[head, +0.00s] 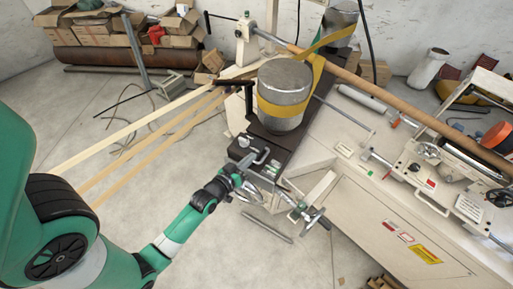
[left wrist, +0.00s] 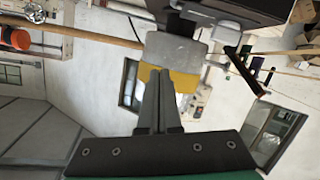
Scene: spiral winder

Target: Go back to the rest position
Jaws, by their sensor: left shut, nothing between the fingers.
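My left gripper (head: 240,167) is at the end of the green arm coming in from the left in the head view. It is in front of the winder, close to the handle and small clamp parts below the grey metal cylinder (head: 285,88). In the left wrist view the two fingers (left wrist: 160,75) lie together with nothing between them. The cylinder with its yellow band (left wrist: 183,80) shows beyond the fingertips there. Whether the gripper touches any machine part cannot be told. My right gripper is not in view.
The winder's cream cabinet (head: 385,215) fills the right. Pale strips (head: 140,128) run from the cylinder to the lower left. A long brown tube (head: 400,105) crosses the machine. A crank handle (head: 312,215) sticks out near my gripper.

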